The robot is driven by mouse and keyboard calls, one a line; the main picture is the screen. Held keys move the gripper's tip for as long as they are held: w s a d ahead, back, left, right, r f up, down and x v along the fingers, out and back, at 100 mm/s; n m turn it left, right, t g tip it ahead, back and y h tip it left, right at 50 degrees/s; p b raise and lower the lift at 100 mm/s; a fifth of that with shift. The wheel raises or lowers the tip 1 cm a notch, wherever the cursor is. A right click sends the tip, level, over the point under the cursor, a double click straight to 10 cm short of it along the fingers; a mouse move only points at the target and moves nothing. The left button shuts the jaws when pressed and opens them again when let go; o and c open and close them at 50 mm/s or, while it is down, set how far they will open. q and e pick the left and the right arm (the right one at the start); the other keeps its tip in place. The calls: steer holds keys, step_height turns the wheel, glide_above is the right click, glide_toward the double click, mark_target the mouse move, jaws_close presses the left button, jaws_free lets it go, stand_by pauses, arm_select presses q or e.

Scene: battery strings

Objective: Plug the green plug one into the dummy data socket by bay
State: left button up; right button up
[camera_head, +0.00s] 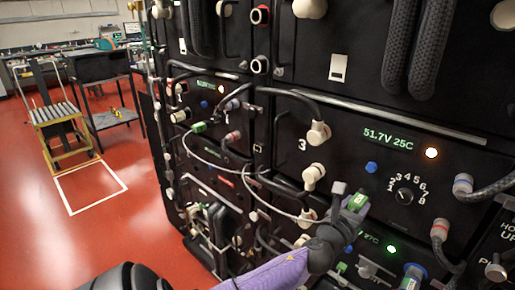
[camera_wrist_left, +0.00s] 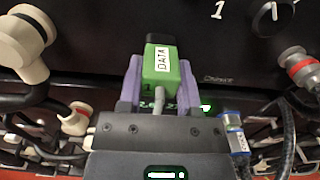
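The green plug (camera_wrist_left: 160,72), labelled DATA and with a black end, is held between the purple fingers of my left gripper (camera_wrist_left: 159,84). Its grey cable runs back toward the wrist. In the head view the left gripper (camera_head: 343,208) holds the green plug (camera_head: 356,203) in front of the black rack, below the 51.7V display. The black end points at a dark panel; I cannot tell whether it touches. I cannot make out the dummy data socket. My right gripper is not in view.
The black rack (camera_head: 336,115) fills the right side, with white elbow connectors (camera_head: 318,133), thick cables and handles close around the gripper. Another green connector (camera_head: 198,127) is on the rack at left. A yellow cart (camera_head: 62,125) stands on the open red floor.

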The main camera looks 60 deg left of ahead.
arm_select(q)
jaws_close()
steer(key=shift+s, duration=0.15)
steer(key=shift+p+v, duration=0.55)
steer(key=shift+v, duration=0.85)
steer(key=shift+s+d, duration=0.15)
steer(key=shift+s, duration=0.4)
steer(key=p+v, duration=0.1)
steer(key=v, duration=0.3)
steer(key=shift+r, duration=0.1)
